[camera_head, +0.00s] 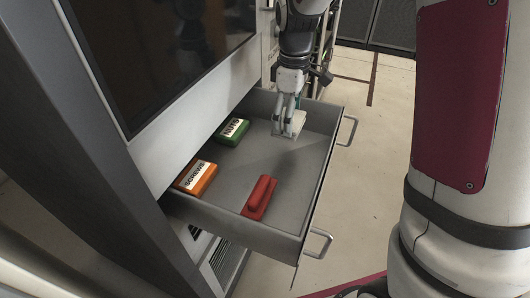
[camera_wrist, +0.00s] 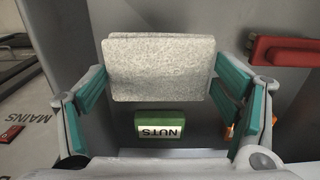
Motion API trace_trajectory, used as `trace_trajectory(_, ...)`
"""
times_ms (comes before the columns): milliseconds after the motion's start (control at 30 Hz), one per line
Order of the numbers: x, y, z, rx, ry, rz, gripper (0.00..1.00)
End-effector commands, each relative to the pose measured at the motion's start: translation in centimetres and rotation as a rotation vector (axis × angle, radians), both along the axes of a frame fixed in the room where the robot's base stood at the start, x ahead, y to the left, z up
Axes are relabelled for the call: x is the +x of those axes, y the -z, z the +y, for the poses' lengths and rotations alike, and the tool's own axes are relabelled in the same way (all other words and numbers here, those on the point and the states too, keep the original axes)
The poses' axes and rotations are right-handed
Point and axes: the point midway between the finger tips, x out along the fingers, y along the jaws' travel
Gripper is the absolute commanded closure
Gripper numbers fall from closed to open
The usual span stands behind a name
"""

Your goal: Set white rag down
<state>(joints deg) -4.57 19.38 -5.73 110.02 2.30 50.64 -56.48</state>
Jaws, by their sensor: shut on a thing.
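The white rag (camera_wrist: 160,68) is a folded, speckled pale cloth held between the two teal-padded fingers of my gripper (camera_wrist: 160,92) in the wrist view. In the head view my gripper (camera_head: 288,127) points down inside the far end of an open grey drawer (camera_head: 236,172). The rag (camera_head: 297,122) shows there as a pale patch at the fingertips, low over the drawer floor. I cannot tell whether it touches the floor.
The drawer also holds a green box marked NUTS (camera_head: 232,131), an orange box marked SCREWS (camera_head: 196,177) and a red block-like object with a raised grip (camera_head: 260,196). The drawer middle is bare. Two handles (camera_head: 320,243) stick out from its front.

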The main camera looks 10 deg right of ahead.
Motion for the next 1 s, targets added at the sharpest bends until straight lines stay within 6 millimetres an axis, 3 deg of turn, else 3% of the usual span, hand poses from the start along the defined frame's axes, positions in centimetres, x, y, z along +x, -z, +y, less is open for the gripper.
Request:
trace_trajectory(133,-0.1,2.9,0.0,0.001,0.002,0.004,0.40)
trace_trajectory(367,-0.1,4.6,0.0,0.001,0.003,0.003,0.40)
trace_trajectory(600,-0.1,7.7,0.1,0.001,0.002,0.005,0.40)
trace_trajectory(967,-0.1,8.1,0.0,0.002,0.003,0.002,0.40)
trace_trajectory(1000,-0.1,8.2,0.0,0.002,0.003,0.002,0.15)
